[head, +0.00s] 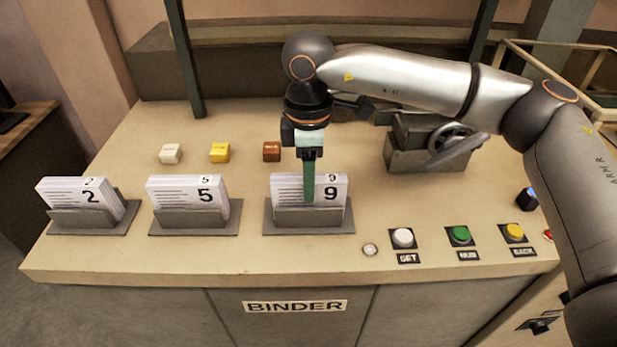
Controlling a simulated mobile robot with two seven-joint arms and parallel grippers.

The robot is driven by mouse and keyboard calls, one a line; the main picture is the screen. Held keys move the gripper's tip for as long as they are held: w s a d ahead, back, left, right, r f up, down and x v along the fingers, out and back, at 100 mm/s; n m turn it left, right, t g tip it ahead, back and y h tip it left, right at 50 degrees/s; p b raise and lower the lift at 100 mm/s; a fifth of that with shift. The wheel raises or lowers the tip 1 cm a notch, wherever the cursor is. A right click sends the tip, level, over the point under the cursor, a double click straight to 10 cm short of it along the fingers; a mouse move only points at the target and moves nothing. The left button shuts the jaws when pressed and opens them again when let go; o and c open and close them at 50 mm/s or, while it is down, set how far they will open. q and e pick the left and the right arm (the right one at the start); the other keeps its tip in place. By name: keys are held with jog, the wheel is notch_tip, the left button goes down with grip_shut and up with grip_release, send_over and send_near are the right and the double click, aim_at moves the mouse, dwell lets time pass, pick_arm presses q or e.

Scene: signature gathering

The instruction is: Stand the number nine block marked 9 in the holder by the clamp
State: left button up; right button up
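The number nine block (337,194), a white stack of pages marked 9, stands upright, leaning slightly, in the grey holder (343,222) nearest the clamp (400,158). My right gripper (308,185) points straight down over this block. A green finger lies across the block's front face and reaches the holder's front lip. The other finger is hidden, so I cannot tell whether the gripper grips the block or is open around it. My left gripper is not in view.
Blocks marked 2 (88,196) and 5 (190,195) stand in holders to the left. White (171,154), yellow (220,153) and brown (271,151) small blocks lie behind. Buttons, including a green one (460,234), line the front right. My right arm passes above the clamp.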

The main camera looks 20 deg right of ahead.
jog(key=o, duration=0.3)
jog(key=shift+o, duration=0.2)
jog(key=shift+r, duration=0.1)
jog(key=shift+r, duration=0.4)
notch_tip(320, 180, up, 11)
jog(key=b, duration=0.1)
jog(key=shift+r, duration=0.2)
jog(key=shift+s+f, duration=0.1)
